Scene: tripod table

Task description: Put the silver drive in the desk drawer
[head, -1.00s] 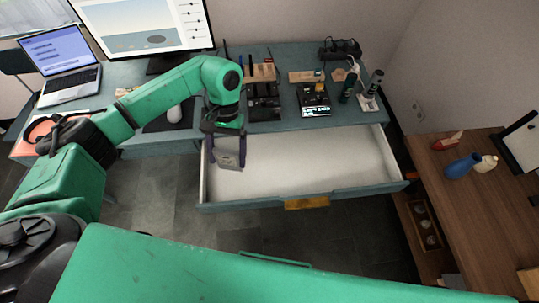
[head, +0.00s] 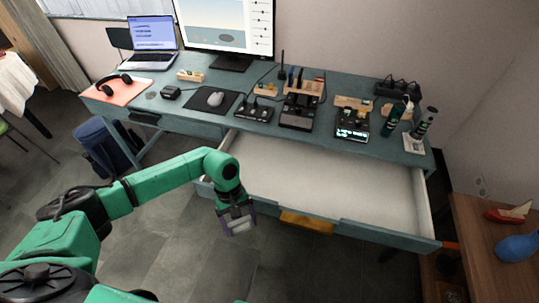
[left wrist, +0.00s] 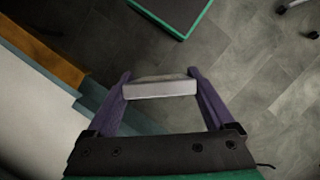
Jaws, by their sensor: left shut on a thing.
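My left gripper (head: 238,221) is shut on the silver drive (head: 241,228), a small grey block. In the head view they hang just in front of the drawer's front panel, left of its yellow handle. The desk drawer (head: 320,182) is pulled out, and its white inside looks empty. In the left wrist view the drive (left wrist: 160,87) sits crosswise between the purple fingertips, with floor behind it. There the drawer's white inside (left wrist: 35,115) and its handle (left wrist: 45,55) lie to the left. My right gripper is not in view.
The blue desk (head: 190,119) holds a laptop (head: 150,45), monitor, headphones (head: 113,82), mouse (head: 215,99), several black devices and bottles along its top. A wooden cabinet (head: 480,225) stands at the right. The grey floor (head: 180,255) before the desk is open.

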